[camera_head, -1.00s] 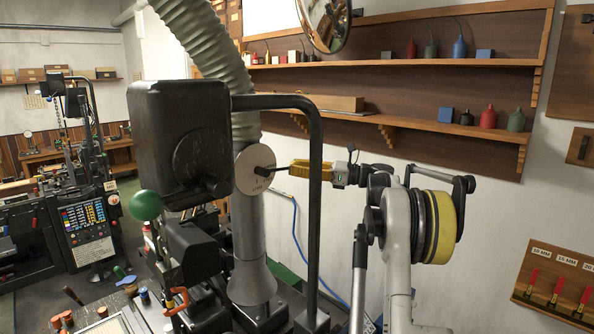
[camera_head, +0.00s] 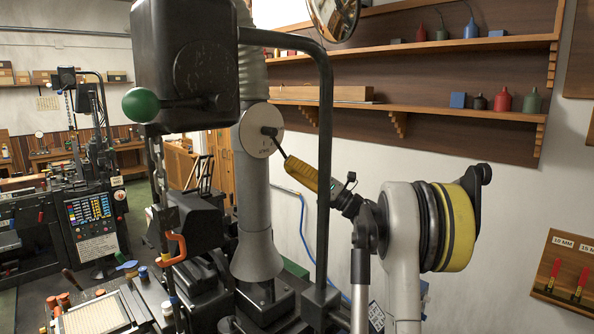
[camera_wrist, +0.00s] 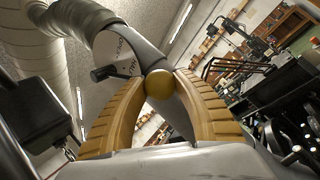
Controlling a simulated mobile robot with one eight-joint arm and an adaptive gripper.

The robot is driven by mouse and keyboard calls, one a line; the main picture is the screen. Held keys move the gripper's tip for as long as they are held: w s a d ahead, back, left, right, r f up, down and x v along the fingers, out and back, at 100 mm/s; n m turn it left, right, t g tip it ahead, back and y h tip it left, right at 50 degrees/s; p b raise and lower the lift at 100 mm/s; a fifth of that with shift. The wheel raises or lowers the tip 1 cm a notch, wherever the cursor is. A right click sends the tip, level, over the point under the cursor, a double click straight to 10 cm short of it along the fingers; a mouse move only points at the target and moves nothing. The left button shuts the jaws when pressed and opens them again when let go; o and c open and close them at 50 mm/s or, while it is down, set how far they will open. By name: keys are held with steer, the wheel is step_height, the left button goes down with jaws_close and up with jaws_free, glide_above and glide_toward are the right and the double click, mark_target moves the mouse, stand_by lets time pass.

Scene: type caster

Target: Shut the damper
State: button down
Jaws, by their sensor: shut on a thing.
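The damper's round pale plate (camera_head: 257,131) sits on the grey duct, with a dark hub near its middle. A thin dark damper lever (camera_head: 281,150) slopes down and right from the hub to my gripper (camera_head: 287,164). In the wrist view, the two yellow ribbed fingers of my gripper (camera_wrist: 161,76) close around a gold ball knob (camera_wrist: 159,86) at the lever's end. The plate (camera_wrist: 116,50) and its dark hub show behind the knob, up and left.
A black bent post (camera_head: 325,170) stands in front of my gripper's fingers in the head view. A black machine head (camera_head: 190,60) with a green ball knob (camera_head: 142,104) is to the left. Wooden shelves (camera_head: 420,113) with bottles line the wall behind.

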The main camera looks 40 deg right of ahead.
steer(key=shift+a+f+m+t+h+b, duration=0.35)
steer(key=shift+a+m+t+h+b, duration=0.2)
steer(key=shift+m, duration=0.35)
steer(key=c, duration=1.1)
jaws_free()
steer(key=shift+c, duration=0.2)
steer(key=shift+o, duration=1)
steer(key=shift+w+a, duration=0.1)
steer(key=shift+a, duration=0.05)
steer(key=v, duration=1.2)
